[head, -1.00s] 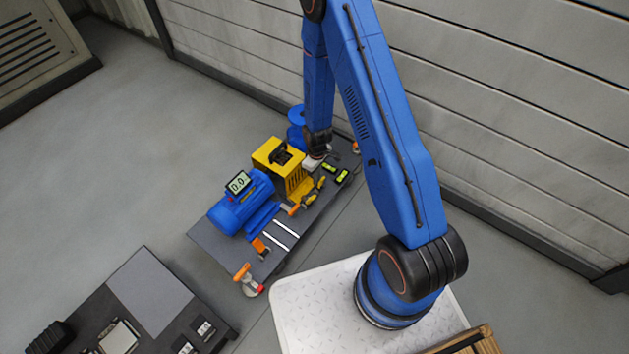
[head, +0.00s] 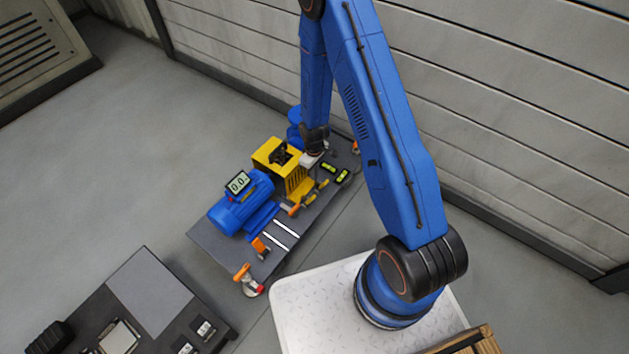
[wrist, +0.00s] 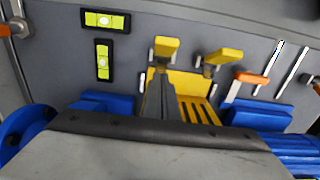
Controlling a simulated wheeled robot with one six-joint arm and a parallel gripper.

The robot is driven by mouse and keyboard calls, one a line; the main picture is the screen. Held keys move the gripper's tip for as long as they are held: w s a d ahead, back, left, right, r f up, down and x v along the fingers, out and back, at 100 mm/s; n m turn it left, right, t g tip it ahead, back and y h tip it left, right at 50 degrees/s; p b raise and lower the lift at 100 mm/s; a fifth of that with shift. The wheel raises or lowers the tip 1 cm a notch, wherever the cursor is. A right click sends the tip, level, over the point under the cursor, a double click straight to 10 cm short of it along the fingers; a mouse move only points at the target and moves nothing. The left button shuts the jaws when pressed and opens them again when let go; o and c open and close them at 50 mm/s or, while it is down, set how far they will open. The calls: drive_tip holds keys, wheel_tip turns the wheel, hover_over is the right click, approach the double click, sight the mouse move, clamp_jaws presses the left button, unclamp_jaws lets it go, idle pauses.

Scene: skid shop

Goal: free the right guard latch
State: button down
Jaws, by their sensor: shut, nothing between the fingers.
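The yellow guard (head: 297,183) stands on the grey skid plate; its slotted part also shows in the wrist view (wrist: 198,108). Two yellow-handled latches sit along its edge. The one nearer the levels (wrist: 165,48) is at left in the wrist view and at right in the head view (head: 322,183). The other latch (wrist: 222,57) is nearer the motor and also shows in the head view (head: 309,198). My gripper (wrist: 163,82) is shut and empty, its fingers over the guard beside the first latch. Whether they touch it I cannot tell. The fingers hide part of the guard.
A blue motor (head: 240,210) with a display (head: 238,182) sits left of the guard. Two green levels (wrist: 105,20) (wrist: 103,60) lie on the plate. Orange-handled clamps (head: 242,272) (wrist: 250,78) stand nearby. A yellow box part (head: 268,155) rises behind the guard.

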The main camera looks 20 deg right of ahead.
wheel_tip(320, 180, up, 6)
idle(0.6)
idle(0.4)
drive_tip(key=s+d+r+m+t, duration=0.15)
drive_tip(key=s+r, duration=0.25)
drive_tip(key=r, duration=1.2)
drive_tip(key=s+d+r+m+t, duration=0.1)
drive_tip(key=s+d+r+m, duration=0.15)
drive_tip(key=r, duration=1.45)
drive_tip(key=s+r+m+t, duration=0.1)
drive_tip(key=s+r, duration=0.6)
drive_tip(key=s, duration=0.5)
drive_tip(key=s+d+r+m+t, duration=0.1)
drive_tip(key=s+r+m, duration=0.1)
drive_tip(key=s+r, duration=0.6)
drive_tip(key=s, duration=0.5)
drive_tip(key=shift+d+r, duration=0.25)
drive_tip(key=shift+d, duration=0.05)
